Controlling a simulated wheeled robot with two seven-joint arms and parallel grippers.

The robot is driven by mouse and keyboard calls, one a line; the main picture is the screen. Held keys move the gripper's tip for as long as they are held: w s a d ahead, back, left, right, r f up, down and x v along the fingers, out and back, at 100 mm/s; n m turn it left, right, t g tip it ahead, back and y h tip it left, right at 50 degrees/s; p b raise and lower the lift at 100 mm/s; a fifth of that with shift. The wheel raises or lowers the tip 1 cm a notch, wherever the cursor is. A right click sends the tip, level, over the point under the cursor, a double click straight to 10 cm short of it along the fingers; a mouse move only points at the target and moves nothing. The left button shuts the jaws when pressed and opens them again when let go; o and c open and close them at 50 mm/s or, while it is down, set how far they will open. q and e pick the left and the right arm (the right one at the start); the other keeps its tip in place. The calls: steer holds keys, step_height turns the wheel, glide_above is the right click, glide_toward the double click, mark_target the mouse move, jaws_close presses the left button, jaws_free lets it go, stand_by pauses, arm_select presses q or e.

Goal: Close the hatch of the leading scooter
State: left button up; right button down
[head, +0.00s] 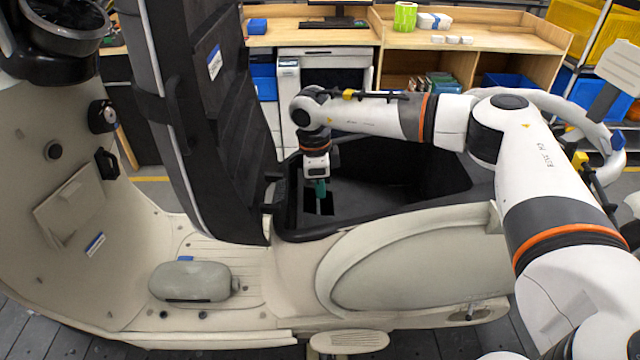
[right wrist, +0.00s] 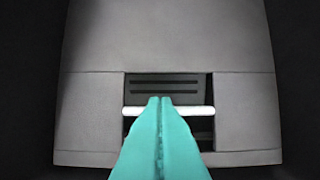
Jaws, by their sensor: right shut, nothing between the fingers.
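The cream scooter (head: 290,280) stands side-on in the head view. Its long black seat lid (head: 195,120), which looks like the hatch, stands upright at the front of the open black under-seat bin (head: 420,190). My right gripper (head: 320,190) reaches down into this bin, its teal fingers shut and empty. In the right wrist view the fingertips (right wrist: 160,100) overlap a pale bar (right wrist: 190,111) across a dark slot in a grey panel (right wrist: 165,45); I cannot tell whether they touch it. My left gripper is out of view.
A grey rounded case (head: 192,281) lies on the scooter's footboard. A wooden workbench (head: 320,38) with shelves and bins runs behind. A rack with yellow crates (head: 575,22) stands at the back right.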

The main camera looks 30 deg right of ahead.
step_height(320, 180, down, 7)
steer(key=a+h+b, duration=0.1)
steer(key=b, duration=0.4)
steer(key=shift+w+a+g, duration=0.3)
steer(key=shift+a, duration=0.1)
steer(key=shift+f, duration=0.1)
